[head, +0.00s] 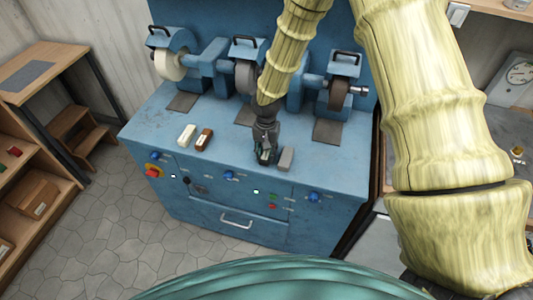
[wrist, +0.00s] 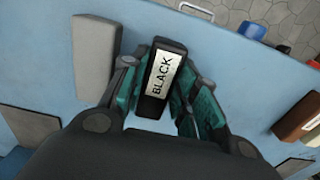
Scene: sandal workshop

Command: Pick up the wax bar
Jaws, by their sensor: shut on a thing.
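A black bar with a white label reading "BLACK" (wrist: 160,80) is between the fingers of my gripper in the wrist view. My gripper (head: 265,154) is shut on it, with a teal-padded finger on each side, near the front of the blue bench. I cannot tell whether the bar touches the bench top. A grey bar (head: 286,159) lies just right of my gripper in the head view; it also shows at the left in the wrist view (wrist: 95,58). A brown bar (head: 204,139) and a white bar (head: 186,135) lie to the left on the bench.
The blue bench (head: 150,122) carries several grinding wheels along its back, with dark pads below them. A red button (head: 153,172) and several knobs sit on its front. A wooden table (head: 40,72) and shelves stand at the left. The bench top is clear between the brown bar and my gripper.

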